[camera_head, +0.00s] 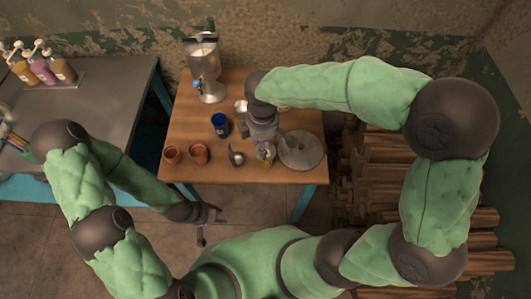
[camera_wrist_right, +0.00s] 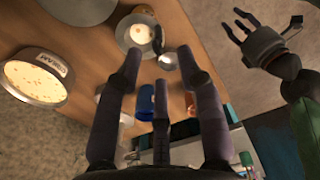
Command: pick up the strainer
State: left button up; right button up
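A small metal utensil with a round bowl and a handle, which looks like the strainer (camera_head: 236,158), lies near the table's front edge in the head view. What looks like the same metal piece (camera_wrist_right: 168,61) shows beyond the fingertips in the right wrist view. My right gripper (camera_head: 264,148) hangs over the table just right of it. In the wrist view that gripper (camera_wrist_right: 160,58) has its fingers apart with nothing between them. My left gripper (camera_head: 208,222) is in front of the table, away from the objects; its fingers are spread in the wrist view (camera_wrist_right: 237,25).
The wooden table (camera_head: 185,120) holds a milk dispenser (camera_head: 205,75), a blue cup (camera_head: 220,125), clay cups (camera_head: 199,154) and a grey round disc (camera_head: 302,151). Firewood (camera_head: 375,170) lies to the right. A grey counter (camera_head: 110,95) with bottles stands left.

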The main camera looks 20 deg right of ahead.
jog(key=shift+s+d+f+b, duration=0.1)
jog(key=shift+f+b, duration=0.45)
jog(key=shift+f, duration=0.85)
jog(key=shift+d+f+b, duration=0.1)
jog(key=shift+f+b, duration=0.4)
jog(key=shift+f, duration=0.85)
grip_shut()
